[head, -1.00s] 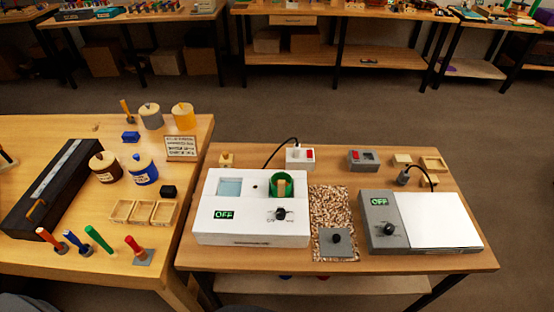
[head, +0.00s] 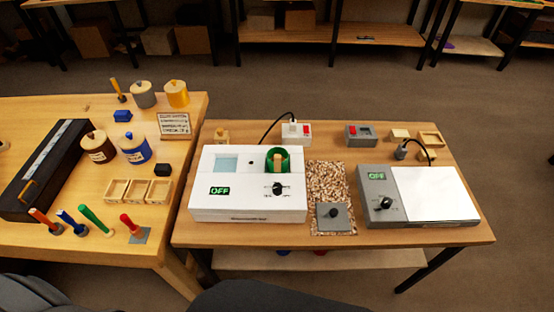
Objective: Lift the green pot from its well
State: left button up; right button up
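The green pot (head: 287,155) sits in a round well at the back right of the white heater box (head: 245,205), with a light wooden piece (head: 278,161) standing up at it. The box's small display reads OFF. A black knob (head: 278,188) is on the box's top in front of the pot. Neither of my grippers shows in the head view. Dark rounded shapes at the bottom edge appear to be parts of my own arms.
Right of the box lie a cork-like mat (head: 325,180) with a grey plate (head: 333,217), and a grey unit with a white plate (head: 437,194), also reading OFF. A power socket (head: 296,132) stands behind the box. The left table (head: 75,250) holds jars, trays and coloured-handled tools.

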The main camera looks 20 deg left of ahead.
aim_at(277, 157)
jog(key=k, duration=1.25)
jog(key=z, duration=1)
jog(key=i, duration=1.5)
jog(key=u, duration=0.85)
